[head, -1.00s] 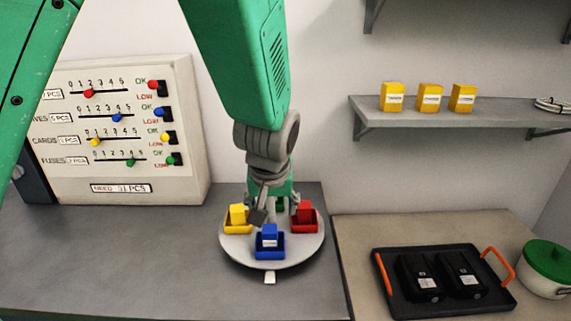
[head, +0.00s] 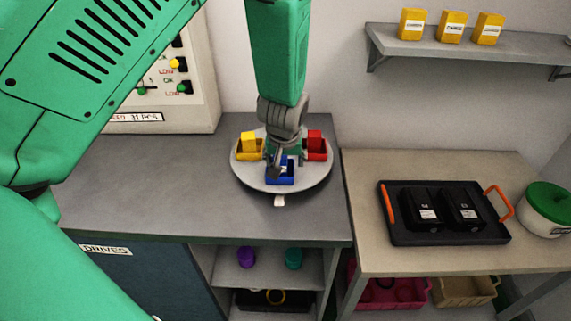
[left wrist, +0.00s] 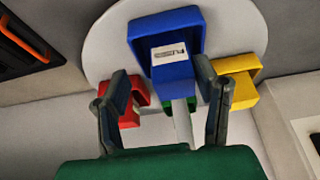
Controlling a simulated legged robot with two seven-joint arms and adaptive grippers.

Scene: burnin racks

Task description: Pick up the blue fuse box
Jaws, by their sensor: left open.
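The blue fuse box (left wrist: 172,62) has a white label and sits in a blue tray (left wrist: 192,22) on a round white turntable (head: 309,185). In the head view the blue tray (head: 283,181) shows at the turntable's front, with the box partly hidden by my gripper. My left gripper (head: 279,162) points down over the turntable. In the left wrist view its two fingers (left wrist: 163,80) are open, one on each side of the blue box. I cannot tell whether they touch it. My right gripper is not in view.
A yellow box (head: 249,141) and a red box (head: 314,140) stand in trays on the turntable; something green is behind the blue one. A black tray (head: 388,236) with black items lies on the right table. Yellow boxes (head: 452,26) stand on the wall shelf. The grey counter (head: 150,185) is clear left.

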